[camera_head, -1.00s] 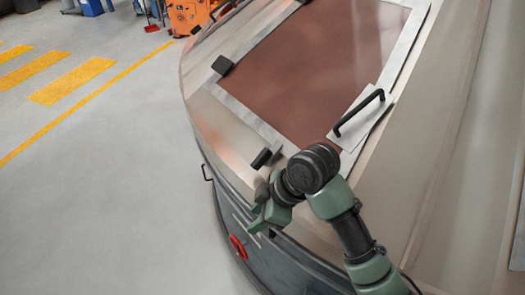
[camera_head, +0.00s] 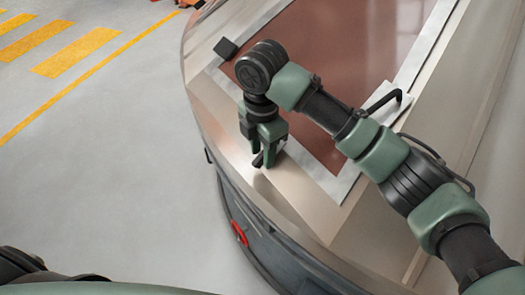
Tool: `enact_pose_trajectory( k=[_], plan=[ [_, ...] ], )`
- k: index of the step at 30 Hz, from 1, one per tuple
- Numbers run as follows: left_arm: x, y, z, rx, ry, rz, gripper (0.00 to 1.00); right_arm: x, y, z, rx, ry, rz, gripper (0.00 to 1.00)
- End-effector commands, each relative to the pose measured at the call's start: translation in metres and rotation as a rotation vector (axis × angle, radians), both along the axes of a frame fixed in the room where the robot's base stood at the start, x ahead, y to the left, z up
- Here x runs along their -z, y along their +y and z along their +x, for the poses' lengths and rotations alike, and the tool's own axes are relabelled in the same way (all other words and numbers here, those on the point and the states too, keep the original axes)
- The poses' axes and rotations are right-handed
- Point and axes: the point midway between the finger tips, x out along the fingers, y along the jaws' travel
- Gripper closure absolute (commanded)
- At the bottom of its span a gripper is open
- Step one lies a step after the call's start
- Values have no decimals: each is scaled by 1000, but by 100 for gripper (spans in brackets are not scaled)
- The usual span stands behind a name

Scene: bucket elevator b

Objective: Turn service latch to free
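A small black latch (camera_head: 257,161) sits on the pale metal rim at the near left corner of the reddish-brown panel. It is mostly covered by my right gripper (camera_head: 265,158), which points down with its fingertips at the latch. I cannot tell whether the fingers are closed on it or only beside it. A second black block (camera_head: 226,48) stands on the rim farther up the left edge. No label shows which one is the service latch. My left gripper is out of view.
The brown panel (camera_head: 350,45) has a black bar handle (camera_head: 384,98) on a pale plate at its right, close to my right arm. The grey floor at left is clear.

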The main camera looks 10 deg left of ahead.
Motion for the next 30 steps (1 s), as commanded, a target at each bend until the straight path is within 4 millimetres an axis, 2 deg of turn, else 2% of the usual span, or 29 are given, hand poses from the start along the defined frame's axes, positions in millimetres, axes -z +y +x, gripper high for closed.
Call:
enact_pose_trajectory(
  k=[5,14,17,18,30],
  plan=[
    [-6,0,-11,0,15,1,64,16,0,0,1,0,0,64],
    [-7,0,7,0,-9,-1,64,21,0,0,1,-1,1,64],
    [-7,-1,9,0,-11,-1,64,21,0,0,1,-1,1,89],
    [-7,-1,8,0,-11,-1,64,21,0,0,1,-1,1,100],
    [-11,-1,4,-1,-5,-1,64,19,-1,0,36,-18,21,100]
  ],
)
